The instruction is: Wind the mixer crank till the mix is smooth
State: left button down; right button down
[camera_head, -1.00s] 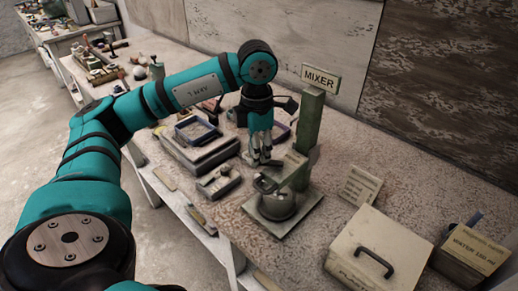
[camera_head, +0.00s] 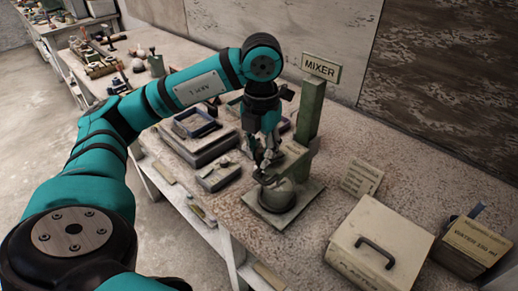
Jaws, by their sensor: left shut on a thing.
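The mixer is a green-grey post (camera_head: 308,112) with a MIXER sign (camera_head: 321,67) on top, standing on a square base plate (camera_head: 305,209). A grey pot (camera_head: 277,196) sits on the base under the mixer's head. My left gripper (camera_head: 263,170) points down just above the pot, at the crank, with its fingers closed. The crank handle is mostly hidden between the fingers. The pot's contents are hidden from this view. My right gripper is not in view.
A lidded box (camera_head: 372,245) with a black handle stands front right, beside a water box (camera_head: 468,245). Trays (camera_head: 197,133) lie left of the mixer.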

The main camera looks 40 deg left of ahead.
aim_at(262, 151)
pick_arm(q)
jog(key=shift+d, duration=0.1)
dwell(0.4)
jog(key=c, duration=1.5)
grip_release()
jog(key=shift+o, duration=0.2)
notch_tip(262, 151, up, 12)
